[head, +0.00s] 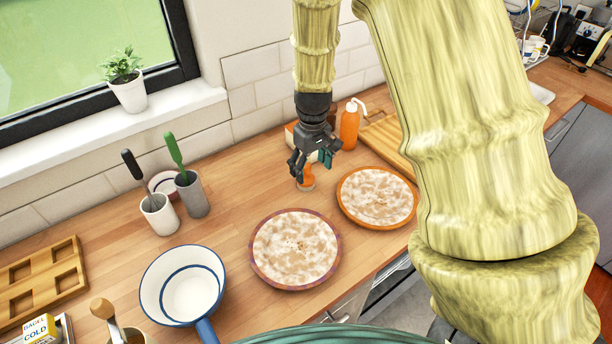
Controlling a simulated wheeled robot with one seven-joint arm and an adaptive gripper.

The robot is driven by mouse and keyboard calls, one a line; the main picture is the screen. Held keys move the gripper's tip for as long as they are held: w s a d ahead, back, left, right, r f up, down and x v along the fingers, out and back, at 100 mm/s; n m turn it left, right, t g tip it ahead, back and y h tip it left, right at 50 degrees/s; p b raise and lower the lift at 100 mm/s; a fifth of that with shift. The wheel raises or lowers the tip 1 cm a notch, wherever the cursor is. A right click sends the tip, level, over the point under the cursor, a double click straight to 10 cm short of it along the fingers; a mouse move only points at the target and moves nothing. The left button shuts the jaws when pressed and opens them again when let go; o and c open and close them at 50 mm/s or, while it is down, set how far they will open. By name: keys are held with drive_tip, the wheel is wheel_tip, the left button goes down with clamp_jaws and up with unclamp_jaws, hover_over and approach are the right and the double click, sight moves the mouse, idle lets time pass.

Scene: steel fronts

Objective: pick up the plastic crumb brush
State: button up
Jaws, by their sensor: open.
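My gripper (309,168) is open and points down over the back of the wooden counter, beyond the two round plates. A small orange object with a pale base (307,183) shows just below its fingers. A teal piece (326,158) shows at the right of the fingers, partly hidden by them. I cannot tell for sure which of these, if either, is the plastic crumb brush. A green handle (174,149) stands up from a grey cup (193,196), and a dark handle (131,164) from a white cup (160,216); their lower ends are hidden.
Two speckled plates (295,250) (377,197) lie in front of my gripper. An orange bottle (349,127) and a wooden board (391,143) stand close to its right. A blue-rimmed white pan (190,285) is at front left. The tiled wall (265,109) is behind.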

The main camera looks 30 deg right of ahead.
sight(306, 178)
drive_tip(key=shift+w+f, duration=0.1)
drive_tip(key=shift+f, duration=0.1)
drive_tip(key=w+f, duration=0.3)
drive_tip(key=shift+w+p, duration=0.1)
drive_tip(key=shift+p, duration=0.2)
drive_tip(key=shift+s+a+f+p, duration=0.1)
drive_tip(key=shift+s+f+p, duration=0.1)
drive_tip(key=shift+f+p, duration=0.25)
drive_tip(key=shift+s+f+p, duration=0.3)
drive_tip(key=shift+s+p, duration=0.1)
drive_tip(key=shift+s, duration=0.2)
drive_tip(key=f, duration=0.1)
drive_tip(key=w+f, duration=0.1)
drive_tip(key=shift+w+f, duration=0.15)
drive_tip(key=shift+f, duration=0.15)
drive_tip(key=shift+s+r, duration=0.2)
drive_tip(key=shift+s, duration=0.15)
drive_tip(key=shift+w+f, duration=0.15)
drive_tip(key=shift+w, duration=0.05)
drive_tip(key=c, duration=0.9)
drive_tip(key=shift+c, duration=1.3)
drive_tip(key=shift+s, duration=0.1)
